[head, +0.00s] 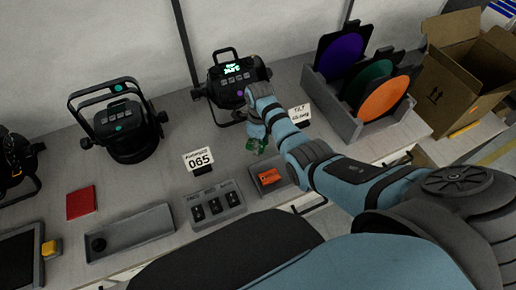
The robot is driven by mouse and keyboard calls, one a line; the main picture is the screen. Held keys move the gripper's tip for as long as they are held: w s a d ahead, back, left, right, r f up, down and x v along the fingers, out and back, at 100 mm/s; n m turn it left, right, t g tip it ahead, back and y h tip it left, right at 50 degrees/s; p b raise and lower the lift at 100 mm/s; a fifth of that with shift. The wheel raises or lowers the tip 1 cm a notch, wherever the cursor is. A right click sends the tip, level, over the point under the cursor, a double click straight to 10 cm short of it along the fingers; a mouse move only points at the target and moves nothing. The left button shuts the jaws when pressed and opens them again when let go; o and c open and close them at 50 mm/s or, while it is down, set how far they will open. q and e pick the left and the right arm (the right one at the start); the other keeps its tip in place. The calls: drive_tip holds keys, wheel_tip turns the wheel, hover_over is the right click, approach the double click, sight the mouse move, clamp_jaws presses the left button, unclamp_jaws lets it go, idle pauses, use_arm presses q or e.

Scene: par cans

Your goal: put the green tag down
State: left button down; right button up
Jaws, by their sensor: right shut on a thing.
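My right gripper (257,140) is shut on the green tag (254,146) and holds it in front of the lit par can (236,82). The tag is small and partly hidden by the gripper; I cannot tell whether it touches the table. The par can behind has a glowing green display. A second par can (122,125) with a green dot stands to the left. My left gripper is not in view.
A card reading 065 (199,160), a switch box (216,204), a tray with an orange item (270,177), a grey tray (130,232) and a red square (81,203) lie toward the front. A filter rack (332,103) and an open cardboard box (450,88) stand right.

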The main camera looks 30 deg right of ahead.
drive_tip(key=shift+w+r, duration=0.1)
drive_tip(key=shift+r, duration=0.05)
drive_tip(key=o, duration=1)
wheel_tip(320, 180, up, 12)
drive_tip(key=p, duration=0.3)
drive_tip(key=shift+r+p, duration=0.1)
drive_tip(key=shift+p, duration=0.25)
